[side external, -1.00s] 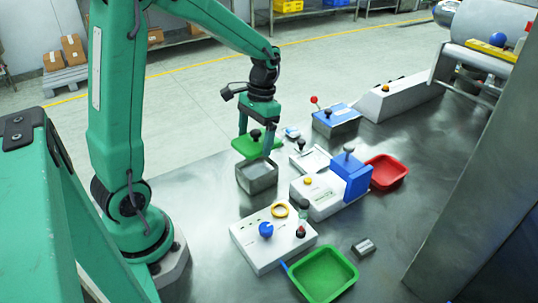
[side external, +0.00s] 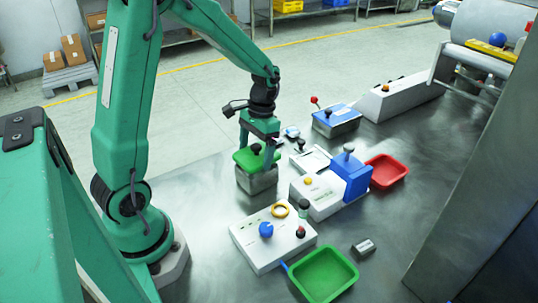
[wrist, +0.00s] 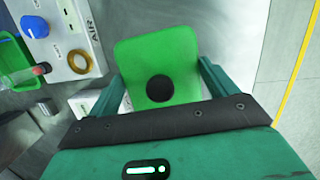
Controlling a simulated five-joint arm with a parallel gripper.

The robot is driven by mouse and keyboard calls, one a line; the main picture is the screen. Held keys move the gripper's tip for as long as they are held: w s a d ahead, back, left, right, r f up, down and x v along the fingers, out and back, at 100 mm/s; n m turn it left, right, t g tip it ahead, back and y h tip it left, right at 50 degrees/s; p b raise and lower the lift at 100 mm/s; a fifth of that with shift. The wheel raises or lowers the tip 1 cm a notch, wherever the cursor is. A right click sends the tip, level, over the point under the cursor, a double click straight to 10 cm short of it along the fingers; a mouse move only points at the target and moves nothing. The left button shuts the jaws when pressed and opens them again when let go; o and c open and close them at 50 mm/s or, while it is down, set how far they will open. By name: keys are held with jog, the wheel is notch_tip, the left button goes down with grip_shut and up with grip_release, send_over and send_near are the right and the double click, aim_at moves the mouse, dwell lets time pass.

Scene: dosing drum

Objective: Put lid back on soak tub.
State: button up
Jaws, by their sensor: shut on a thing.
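The green lid (side external: 247,163) with a black knob (side external: 256,149) lies over the grey metal soak tub (side external: 258,184) in the side view. It covers the opening and looks roughly level; whether it is fully seated or slightly raised I cannot tell. My gripper (side external: 260,149) points down over the tub and is shut on the lid. In the wrist view the lid (wrist: 158,55) and its round knob (wrist: 160,88) show between my two fingers. The exact finger contact is hard to see. The tub is hidden beneath the lid in the wrist view.
A white panel (side external: 262,250) with a blue knob and yellow ring stands in front. A white unit with a blue block (side external: 352,178) stands to the right, near a red tray (side external: 400,172). A green tray (side external: 325,275) is in front.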

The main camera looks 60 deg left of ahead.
jog(key=shift+x, duration=0.95)
jog(key=shift+w+a+f, duration=0.1)
jog(key=shift+w+f, duration=0.1)
jog(key=shift+f, duration=0.4)
dwell(2.4)
jog(key=o, duration=0.8)
jog(key=shift+r, duration=0.1)
jog(key=shift+s+v, duration=0.25)
jog(key=shift+v, duration=0.85)
jog(key=shift+s+v, duration=0.2)
jog(key=shift+v, duration=0.9)
jog(key=shift+s+v, duration=0.25)
jog(key=shift+v, duration=0.85)
jog(key=shift+r, duration=0.15)
grip_shut()
